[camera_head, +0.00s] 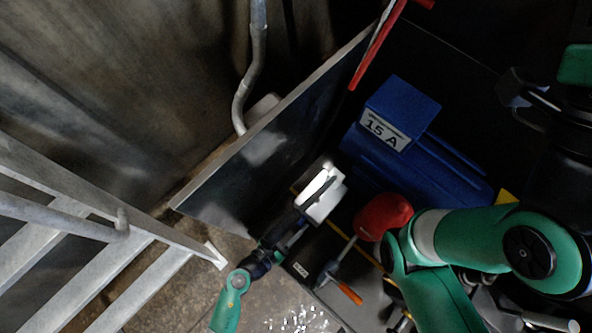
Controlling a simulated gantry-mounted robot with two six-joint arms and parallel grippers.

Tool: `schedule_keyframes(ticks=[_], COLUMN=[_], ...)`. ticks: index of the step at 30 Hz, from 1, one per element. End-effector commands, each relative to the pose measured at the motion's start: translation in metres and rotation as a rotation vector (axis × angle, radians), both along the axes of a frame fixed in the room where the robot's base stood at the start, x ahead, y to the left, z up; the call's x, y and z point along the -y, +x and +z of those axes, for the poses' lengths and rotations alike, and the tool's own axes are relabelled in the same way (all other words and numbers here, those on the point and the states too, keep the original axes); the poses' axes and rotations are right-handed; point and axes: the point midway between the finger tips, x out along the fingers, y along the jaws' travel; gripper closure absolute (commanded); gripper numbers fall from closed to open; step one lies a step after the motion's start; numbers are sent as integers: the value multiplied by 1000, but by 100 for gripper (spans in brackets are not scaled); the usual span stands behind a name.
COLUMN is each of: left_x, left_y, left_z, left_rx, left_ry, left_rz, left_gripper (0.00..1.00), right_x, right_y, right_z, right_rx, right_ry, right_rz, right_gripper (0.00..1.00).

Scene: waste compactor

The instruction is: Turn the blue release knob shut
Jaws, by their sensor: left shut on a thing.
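My left gripper (311,200) is black and reaches up and right from a green arm link at the bottom. It is shut on a white, blocky piece (327,204) beside the lower end of a dark upright panel. I see no blue release knob clearly in this view; it may be hidden. The large blue thing is a casing (408,108) with a "15 A" label, to the upper right of my left gripper and apart from it. I cannot make out a right gripper.
The dark panel (255,150) slants behind my left gripper. A red rounded object (383,216) and an orange-handled tool (350,293) lie to its right. Grey metal rails (75,222) fill the left. A red bar (376,45) is at the top. My large green arm covers the lower right.

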Motion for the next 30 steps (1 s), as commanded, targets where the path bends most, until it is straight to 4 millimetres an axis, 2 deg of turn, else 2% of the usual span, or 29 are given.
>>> schedule_keyframes(ticks=[13, 30], left_x=[-3, -4], left_y=[3, 4], left_z=[0, -2], left_rx=[-200, -404], left_ry=[-200, -404], left_rz=[2, 0], left_gripper=[100, 100], right_x=[0, 0], right_y=[0, 0], right_z=[9, 6], right_rx=[0, 0], right_ry=[0, 0], right_rz=[0, 0], right_gripper=[50, 50])
